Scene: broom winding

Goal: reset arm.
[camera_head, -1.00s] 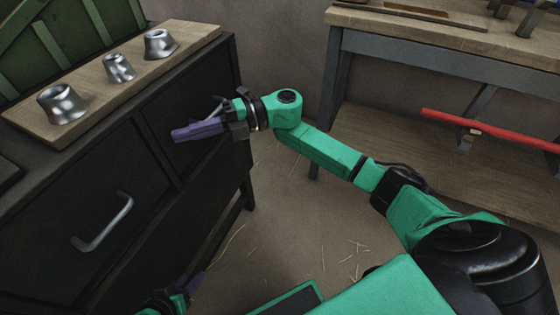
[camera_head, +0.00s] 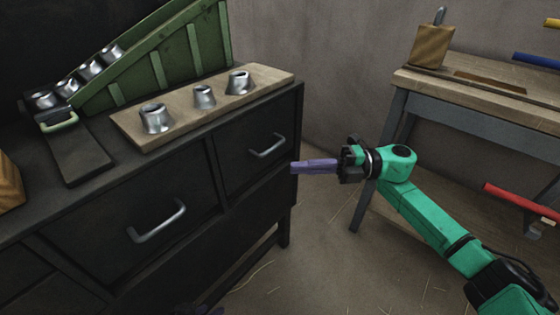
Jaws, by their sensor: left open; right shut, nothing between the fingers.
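My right arm (camera_head: 430,220) comes in from the lower right. My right gripper (camera_head: 298,167), with purple fingers, points left in front of the dark cabinet's right end, beside the upper drawer handle (camera_head: 268,147). Its fingers are shut together with nothing between them. From this view I cannot tell whether it touches the cabinet.
The dark cabinet (camera_head: 120,222) carries a wooden board (camera_head: 180,118) with three metal cups and a green rack (camera_head: 165,60) beside more metal cups. A workbench (camera_head: 480,92) with a wooden block (camera_head: 432,46) stands at the right. Floor shows between cabinet and workbench.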

